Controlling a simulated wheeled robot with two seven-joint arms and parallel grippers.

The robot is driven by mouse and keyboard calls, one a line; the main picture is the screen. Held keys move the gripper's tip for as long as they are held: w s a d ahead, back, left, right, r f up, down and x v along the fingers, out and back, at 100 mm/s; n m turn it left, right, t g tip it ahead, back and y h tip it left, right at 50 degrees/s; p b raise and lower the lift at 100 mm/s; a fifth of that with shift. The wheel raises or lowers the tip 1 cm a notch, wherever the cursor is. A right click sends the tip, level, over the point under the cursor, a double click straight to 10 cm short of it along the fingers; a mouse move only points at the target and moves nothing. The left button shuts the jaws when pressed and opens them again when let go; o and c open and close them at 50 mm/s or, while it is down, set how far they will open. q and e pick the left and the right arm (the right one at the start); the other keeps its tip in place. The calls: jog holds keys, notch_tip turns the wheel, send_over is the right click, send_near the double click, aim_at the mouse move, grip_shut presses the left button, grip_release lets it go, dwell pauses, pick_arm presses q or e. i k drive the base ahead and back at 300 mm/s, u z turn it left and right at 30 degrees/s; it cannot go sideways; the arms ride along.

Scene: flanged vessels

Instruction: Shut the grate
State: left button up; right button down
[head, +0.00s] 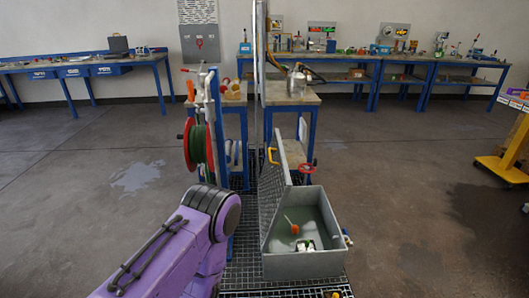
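The grate (277,188) is a grey mesh lid on the left side of a grey open box (305,266). It stands raised and tilted, so the box is open at the top. A yellow handle (272,156) sits near its upper edge. Inside the box lie an orange ball-like item (294,229) with a thin rod and a small white and green item (306,245). My purple left arm comes in at the lower left, left of the box, apart from the grate in the picture. Neither gripper shows.
A red-sided hose reel (187,144) on a blue frame stands left of the grate. A red handwheel (306,169) is behind the box. Workbenches line the back wall, and a yellow cart (497,168) stands at the right. Floor right of the box is clear.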

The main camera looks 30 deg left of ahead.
aim_at(276, 183)
jog(key=u, duration=0.75)
jog(key=i, duration=0.65)
jog(key=u, duration=0.65)
